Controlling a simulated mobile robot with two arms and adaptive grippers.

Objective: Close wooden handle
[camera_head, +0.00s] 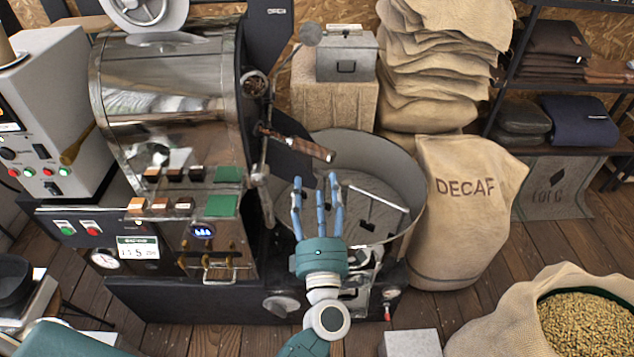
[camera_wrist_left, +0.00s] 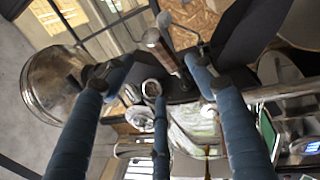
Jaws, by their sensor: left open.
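The wooden handle (camera_head: 302,145) is a brown grip on a metal lever at the front right of the steel roaster drum (camera_head: 165,100). It points right and slightly down, above the round cooling tray (camera_head: 400,165). In the left wrist view the wooden handle (camera_wrist_left: 160,48) lies ahead, beyond the fingertips. My left gripper (camera_head: 316,188) has blue fingers and a teal palm. Its fingers are spread, open and empty, below the handle in the head view and apart from it. It also shows in the left wrist view (camera_wrist_left: 158,80). My right gripper is not in view.
A grey control cabinet (camera_head: 45,120) stands left of the roaster. A DECAF sack (camera_head: 465,215) and stacked sacks (camera_head: 440,60) stand right of the cooling tray. An open sack of beans (camera_head: 500,320) is at the lower right. Some wooden floor shows between them.

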